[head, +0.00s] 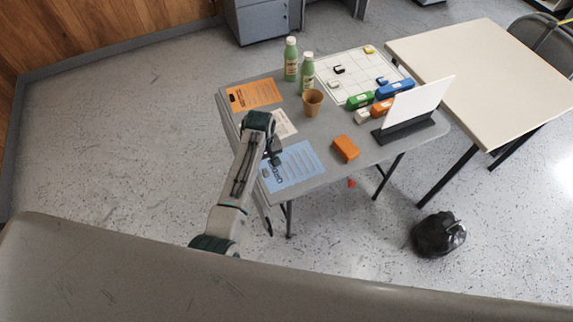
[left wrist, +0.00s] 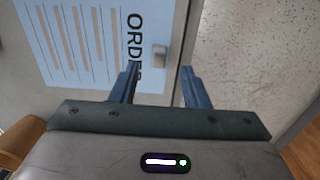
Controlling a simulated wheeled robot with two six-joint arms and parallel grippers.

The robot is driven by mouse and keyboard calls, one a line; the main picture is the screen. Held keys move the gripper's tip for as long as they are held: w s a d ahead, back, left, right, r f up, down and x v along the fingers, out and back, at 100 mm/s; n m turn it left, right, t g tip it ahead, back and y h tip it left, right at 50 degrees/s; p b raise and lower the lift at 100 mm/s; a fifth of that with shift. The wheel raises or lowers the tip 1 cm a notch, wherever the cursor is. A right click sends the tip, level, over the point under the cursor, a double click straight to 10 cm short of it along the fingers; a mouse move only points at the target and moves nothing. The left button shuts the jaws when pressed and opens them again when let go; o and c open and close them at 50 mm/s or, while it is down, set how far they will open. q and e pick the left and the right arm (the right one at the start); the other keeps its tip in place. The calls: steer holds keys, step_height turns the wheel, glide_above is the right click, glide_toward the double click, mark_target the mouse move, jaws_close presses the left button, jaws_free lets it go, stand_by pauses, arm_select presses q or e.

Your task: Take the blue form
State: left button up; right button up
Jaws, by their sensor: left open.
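The blue form (head: 293,167) lies flat on the grey table near its front left edge. In the left wrist view, the blue form (left wrist: 75,40) fills the upper left, with the printed word ORDER along its side. A small grey block (left wrist: 159,56) sits on the form's edge close to the table edge. My left gripper (head: 274,157) is open and empty above the form's left side. In the left wrist view its fingertips (left wrist: 160,70) lie either side of the grey block, one over the form and one past the table edge. My right gripper is not in view.
The grey table (head: 330,182) also holds an orange form (head: 254,94), a cream paper (head: 283,124), a brown cup (head: 312,101), green bottles (head: 291,60), an orange block (head: 345,148) and a white panel (head: 418,103). A black bag (head: 438,235) lies on the floor.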

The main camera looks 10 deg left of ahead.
mark_target(265, 171)
arm_select(q)
steer(key=shift+f+p, duration=0.3)
steer(key=shift+f, duration=0.05)
steer(key=f, duration=0.2)
steer(key=f+p, duration=0.1)
steer(key=f, duration=0.1)
steer(key=shift+w+a, duration=0.15)
steer(key=shift+w, duration=0.05)
jaws_close()
